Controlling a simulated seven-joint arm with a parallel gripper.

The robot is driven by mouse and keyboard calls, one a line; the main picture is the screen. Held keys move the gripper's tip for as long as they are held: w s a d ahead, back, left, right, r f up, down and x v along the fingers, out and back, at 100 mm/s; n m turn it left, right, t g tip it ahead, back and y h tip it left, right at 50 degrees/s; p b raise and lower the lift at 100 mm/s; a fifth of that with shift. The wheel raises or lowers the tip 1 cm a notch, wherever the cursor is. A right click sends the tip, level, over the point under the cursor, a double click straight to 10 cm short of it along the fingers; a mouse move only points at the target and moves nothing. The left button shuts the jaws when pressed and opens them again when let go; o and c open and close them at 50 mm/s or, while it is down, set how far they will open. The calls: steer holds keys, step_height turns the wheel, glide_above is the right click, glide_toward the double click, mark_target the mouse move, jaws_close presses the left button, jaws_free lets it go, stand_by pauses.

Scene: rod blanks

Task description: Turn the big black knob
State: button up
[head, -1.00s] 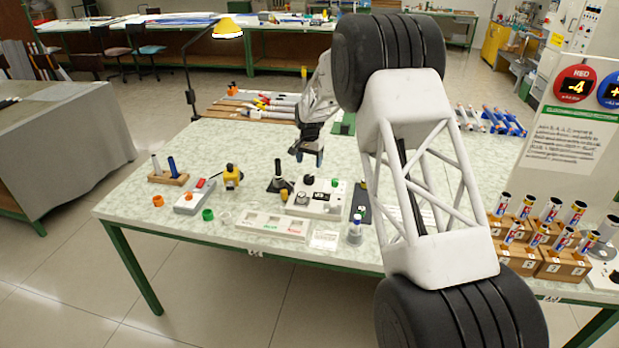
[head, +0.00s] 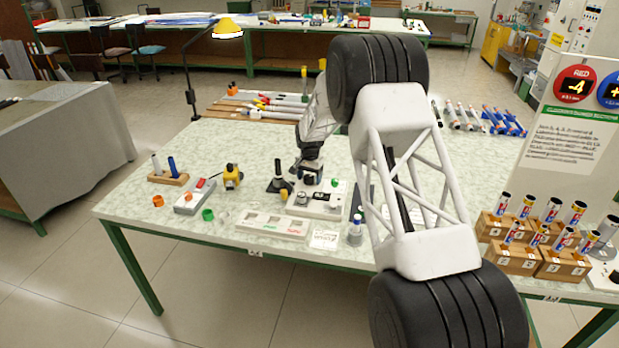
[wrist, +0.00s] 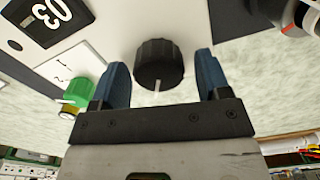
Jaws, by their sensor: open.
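The big black knob (wrist: 158,64) sits on a white control box, with a short white mark on its face pointing toward my gripper in the wrist view. In the head view the knob (head: 309,181) shows just below the fingers at the back of the box (head: 330,212). My gripper (wrist: 162,78) is open, with one blue finger on each side of the knob and a visible gap on both sides. It also shows in the head view (head: 308,168). I cannot tell how deep the knob sits between the fingers.
A black stand (head: 278,182) is left of the box. A shallow white tray (head: 272,224) lies in front.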

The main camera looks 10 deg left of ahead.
mark_target(309, 176)
steer(key=c, duration=0.9)
steer(key=shift+a+n, duration=0.1)
steer(key=shift+n, duration=1.9)
steer(key=o, duration=0.9)
steer(key=shift+r, duration=0.1)
steer(key=shift+r, duration=3.85)
